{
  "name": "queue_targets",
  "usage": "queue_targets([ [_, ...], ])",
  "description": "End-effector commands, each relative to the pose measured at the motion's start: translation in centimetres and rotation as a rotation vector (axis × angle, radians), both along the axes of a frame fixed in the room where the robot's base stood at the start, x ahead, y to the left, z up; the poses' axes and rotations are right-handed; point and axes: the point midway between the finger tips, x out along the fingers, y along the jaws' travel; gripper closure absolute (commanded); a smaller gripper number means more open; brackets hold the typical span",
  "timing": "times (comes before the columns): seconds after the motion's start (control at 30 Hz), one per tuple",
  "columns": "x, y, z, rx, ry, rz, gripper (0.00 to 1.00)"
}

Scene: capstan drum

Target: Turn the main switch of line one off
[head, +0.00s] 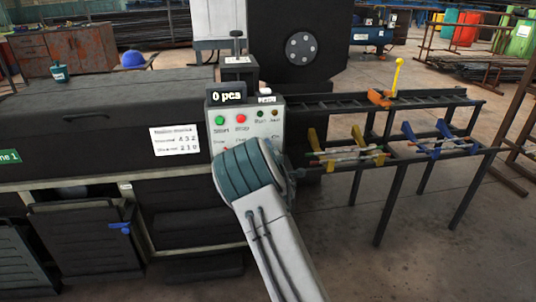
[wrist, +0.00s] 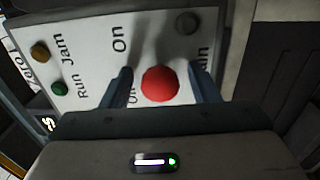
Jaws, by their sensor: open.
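The control panel (head: 243,122) of line one is on the front of the dark machine in the head view. The panel fills the upper left of the wrist view (wrist: 100,40), turned sideways. A round red knob (wrist: 160,85) stands out from it, between the "On" and partly hidden "Off" labels and a label ending in "ain". My gripper (wrist: 160,76) is open, with one blue-grey finger on each side of the knob. Gaps show between knob and fingers; contact cannot be told. The head view hides my gripper and the panel's lower part behind my arm.
A green lamp (wrist: 59,88) and an amber lamp (wrist: 40,52) sit on the panel, with a grey round part (wrist: 187,22) near its edge. Green Start (head: 219,120) and red Stop (head: 241,118) buttons are above. A rack (head: 400,150) stands to the right.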

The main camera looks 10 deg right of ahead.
Motion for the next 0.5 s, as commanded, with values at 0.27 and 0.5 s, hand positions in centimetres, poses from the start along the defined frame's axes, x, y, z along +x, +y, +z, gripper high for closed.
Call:
queue_targets([
  [0.27, -1.8, 0.0, 0.1, 0.001, 0.001, -0.001, 0.45],
  [0.5, -6.1, 0.0, 0.1, 0.001, 0.002, -0.001, 0.45],
])
